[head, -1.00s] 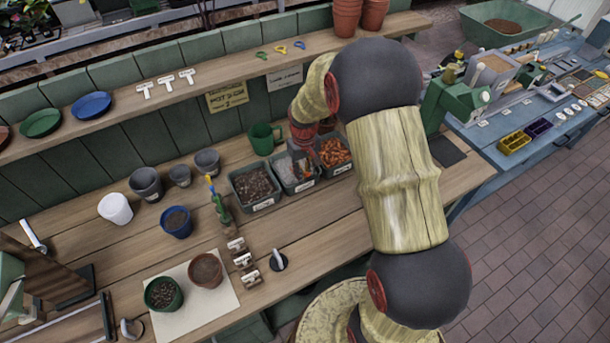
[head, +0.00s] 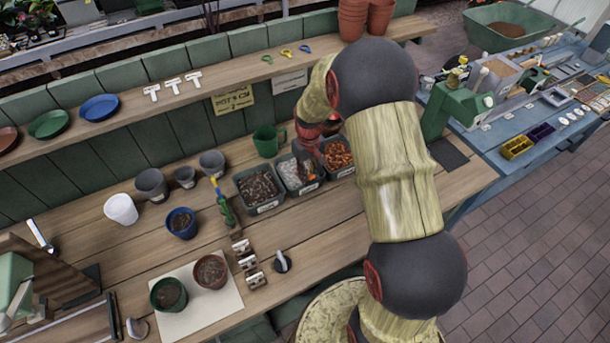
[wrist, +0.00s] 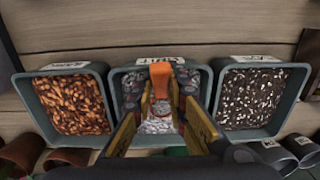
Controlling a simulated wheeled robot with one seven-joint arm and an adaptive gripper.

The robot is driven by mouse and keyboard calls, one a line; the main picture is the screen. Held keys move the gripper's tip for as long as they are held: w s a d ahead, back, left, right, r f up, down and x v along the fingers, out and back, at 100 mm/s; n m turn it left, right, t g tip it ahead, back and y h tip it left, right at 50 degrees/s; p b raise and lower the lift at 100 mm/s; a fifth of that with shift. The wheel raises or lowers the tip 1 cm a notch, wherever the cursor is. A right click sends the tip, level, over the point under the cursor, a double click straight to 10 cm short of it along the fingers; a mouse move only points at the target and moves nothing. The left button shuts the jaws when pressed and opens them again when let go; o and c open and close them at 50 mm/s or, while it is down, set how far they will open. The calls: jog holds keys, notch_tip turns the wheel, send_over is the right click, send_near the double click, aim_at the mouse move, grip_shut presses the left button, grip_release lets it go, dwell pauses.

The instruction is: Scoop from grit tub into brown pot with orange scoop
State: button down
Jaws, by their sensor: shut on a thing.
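The grit tub (head: 288,183) is the middle one of three grey tubs on the bench; it also shows in the wrist view (wrist: 202,80), with pale grit in it. My gripper (wrist: 160,100) is shut on the orange scoop (wrist: 160,72), over the middle of this tub. The scoop points down at the grit; I cannot tell how deep its tip sits. In the head view my gripper (head: 307,158) hides part of the tub. The brown pot (head: 211,284) stands on a pale sheet at the front left, with dark contents, well apart from my gripper.
A tub of dark mix (head: 258,190) and a tub of orange bark (head: 337,158) flank the grit tub closely. A green pot (head: 168,296) stands beside the brown pot.

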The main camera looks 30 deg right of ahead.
jog(key=shift+d+f+p, duration=0.1)
jog(key=shift+f+p, duration=0.15)
jog(key=shift+p, duration=0.05)
jog(key=shift+w+r, duration=0.15)
jog(key=shift+r, duration=0.25)
notch_tip(320, 180, up, 4)
jog(key=p, duration=0.2)
jog(key=shift+p, duration=0.4)
notch_tip(320, 180, up, 7)
jog(key=p, duration=0.4)
jog(key=shift+g+p, duration=0.3)
jog(key=shift+p, duration=0.1)
